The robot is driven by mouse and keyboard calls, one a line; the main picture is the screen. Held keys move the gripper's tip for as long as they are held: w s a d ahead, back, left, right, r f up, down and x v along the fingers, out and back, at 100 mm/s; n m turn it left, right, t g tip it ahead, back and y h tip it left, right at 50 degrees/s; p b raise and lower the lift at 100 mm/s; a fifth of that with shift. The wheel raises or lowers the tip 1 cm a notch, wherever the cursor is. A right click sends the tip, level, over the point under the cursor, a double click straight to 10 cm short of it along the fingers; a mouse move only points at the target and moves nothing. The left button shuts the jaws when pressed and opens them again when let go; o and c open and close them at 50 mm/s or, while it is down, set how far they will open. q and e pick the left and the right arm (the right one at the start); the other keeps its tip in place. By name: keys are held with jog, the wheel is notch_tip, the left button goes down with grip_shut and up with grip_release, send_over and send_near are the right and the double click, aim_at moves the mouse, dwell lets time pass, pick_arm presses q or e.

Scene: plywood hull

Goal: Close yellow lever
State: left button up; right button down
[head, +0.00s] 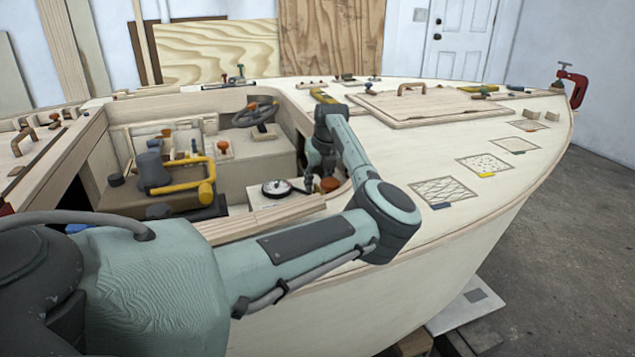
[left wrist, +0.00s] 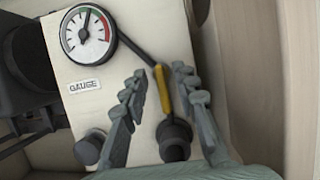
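The lever with a yellow section (left wrist: 163,90) shows in the left wrist view, between a dark rounded base (left wrist: 174,138) and a thin dark rod that runs up-left to the gauge (left wrist: 87,38). My left gripper (left wrist: 160,72) is open, with one finger on each side of the yellow section. I cannot tell whether either finger touches it. In the head view my left gripper (head: 322,172) points down beside the white gauge (head: 277,188), and the yellow section is not clearly visible there. My right gripper is not in view.
A large yellow bent handle (head: 188,176) stands in the cockpit, left of the gauge. An orange knob (head: 330,184) is close by my left gripper. A steering wheel (head: 255,114) is behind. A dark round knob (left wrist: 90,146) sits on the gauge panel. Pale hull wood borders the right.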

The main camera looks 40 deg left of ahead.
pick_arm(q)
grip_shut()
